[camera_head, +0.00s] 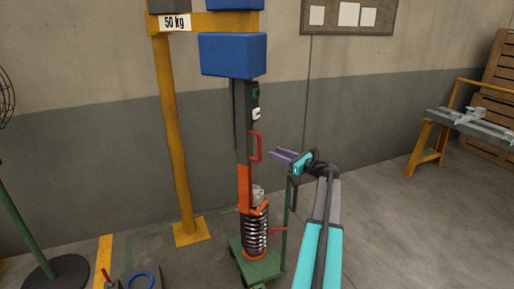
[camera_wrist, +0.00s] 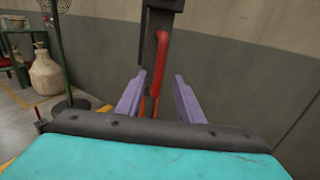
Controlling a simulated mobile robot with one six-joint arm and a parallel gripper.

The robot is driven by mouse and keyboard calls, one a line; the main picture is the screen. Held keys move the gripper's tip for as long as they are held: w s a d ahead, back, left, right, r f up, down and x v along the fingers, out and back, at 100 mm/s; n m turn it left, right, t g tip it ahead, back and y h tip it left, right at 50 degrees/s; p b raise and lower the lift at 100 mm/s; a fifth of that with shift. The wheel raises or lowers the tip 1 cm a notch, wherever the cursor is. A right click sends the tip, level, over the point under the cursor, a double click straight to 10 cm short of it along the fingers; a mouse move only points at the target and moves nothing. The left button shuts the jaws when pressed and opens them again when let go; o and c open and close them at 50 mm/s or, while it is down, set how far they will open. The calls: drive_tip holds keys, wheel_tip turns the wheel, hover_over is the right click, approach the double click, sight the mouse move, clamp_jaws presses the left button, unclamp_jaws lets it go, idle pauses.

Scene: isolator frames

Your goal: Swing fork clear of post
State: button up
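A dark upright post (camera_head: 241,130) stands under a blue block (camera_head: 233,54). A red handle (camera_head: 255,147) is on its right side. Lower down, an orange part (camera_head: 245,188) runs to a collar above a coil spring (camera_head: 255,232); I cannot tell for sure which part is the fork. My gripper (camera_head: 278,155) is just right of the red handle, apart from it in the head view. In the wrist view the purple fingers (camera_wrist: 158,96) are spread with nothing held. The red handle (camera_wrist: 161,58) shows ahead, between and above the fingertips.
The spring stands on a green wheeled base (camera_head: 262,263) with a green upright and a small red lever (camera_head: 278,231). A yellow frame (camera_head: 170,130) with a 50 kg label is at the left. A yellow-legged bench (camera_head: 429,146) is far right; floor between is clear.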

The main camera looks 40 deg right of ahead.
sight(260, 147)
drive_tip(key=w, duration=0.3)
drive_tip(key=w+p, duration=0.1)
drive_tip(key=w, duration=0.3)
drive_tip(key=w+a+p, duration=0.1)
drive_tip(key=w, duration=0.3)
drive_tip(key=shift+w, duration=0.15)
drive_tip(key=shift+c, duration=0.4)
clamp_jaws()
drive_tip(key=shift+a+f, duration=0.1)
drive_tip(key=shift+a, duration=0.2)
drive_tip(key=shift+d, duration=0.2)
